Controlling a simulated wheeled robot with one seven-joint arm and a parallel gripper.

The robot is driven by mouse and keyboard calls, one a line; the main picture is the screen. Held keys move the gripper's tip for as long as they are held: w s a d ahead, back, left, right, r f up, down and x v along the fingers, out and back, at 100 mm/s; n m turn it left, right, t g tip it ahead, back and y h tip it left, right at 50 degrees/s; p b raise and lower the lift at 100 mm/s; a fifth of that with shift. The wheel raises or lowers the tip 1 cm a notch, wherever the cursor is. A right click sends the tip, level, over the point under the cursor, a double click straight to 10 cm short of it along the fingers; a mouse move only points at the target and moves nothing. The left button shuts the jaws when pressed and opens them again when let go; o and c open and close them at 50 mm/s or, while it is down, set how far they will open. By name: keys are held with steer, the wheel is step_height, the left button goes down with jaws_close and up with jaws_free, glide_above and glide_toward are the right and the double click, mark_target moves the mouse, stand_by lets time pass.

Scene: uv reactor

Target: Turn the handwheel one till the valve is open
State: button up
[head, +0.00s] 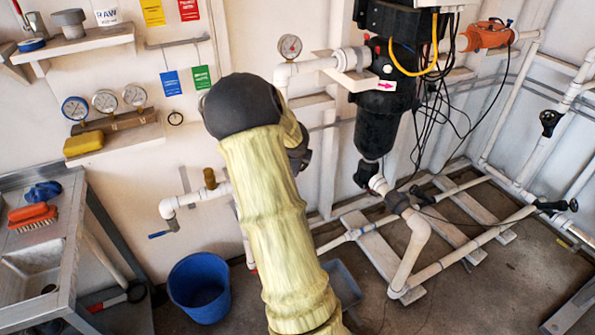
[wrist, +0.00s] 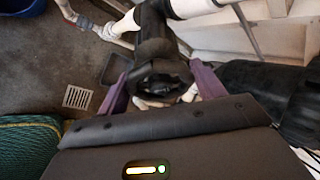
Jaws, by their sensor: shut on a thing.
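In the wrist view, my gripper (wrist: 161,86) has one purple finger on each side of a dark, rounded valve part, which I take to be the handwheel (wrist: 163,48). The fingers are shut on it. White pipe runs off above and beside it. Its spokes, any label and how far it is turned cannot be made out. In the head view, my sleeved arm covers the gripper and most of the held part; only a dark piece shows beside the arm.
A black filter housing (head: 385,118) with loose cables hangs right of my arm. White pipes (head: 410,250) on wooden slats run along the floor. A blue bucket (head: 199,287) and a metal bench (head: 70,250) stand left. A dark handwheel (head: 549,121) is far right.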

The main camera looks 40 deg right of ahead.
steer(key=n+b, duration=0.2)
steer(key=b, duration=0.2)
steer(key=f+n+t+h+b, duration=0.1)
steer(key=n+b, duration=0.2)
steer(key=b, duration=0.1)
steer(key=shift+a+f, duration=0.1)
steer(key=n+t+b, duration=0.1)
steer(key=n+b, duration=0.1)
steer(key=b, duration=0.3)
steer(key=n+t+h+b, duration=0.1)
steer(key=n+b, duration=0.2)
steer(key=b, duration=0.1)
steer(key=shift+b, duration=0.4)
steer(key=n+t+b, duration=0.1)
steer(key=n+b, duration=0.2)
steer(key=b, duration=0.3)
steer(key=shift+b, duration=0.3)
steer(key=n+t+b, duration=0.1)
steer(key=b, duration=0.2)
steer(key=n+b, duration=0.2)
steer(key=b, duration=0.3)
steer(key=shift+t+b, duration=0.3)
steer(key=shift+b, duration=0.05)
steer(key=n+b, duration=0.1)
steer(key=b, duration=0.2)
steer(key=shift+y, duration=0.4)
steer(key=shift+r+n+b, duration=0.35)
steer(key=shift+n+b, duration=0.05)
steer(key=shift+b, duration=0.6)
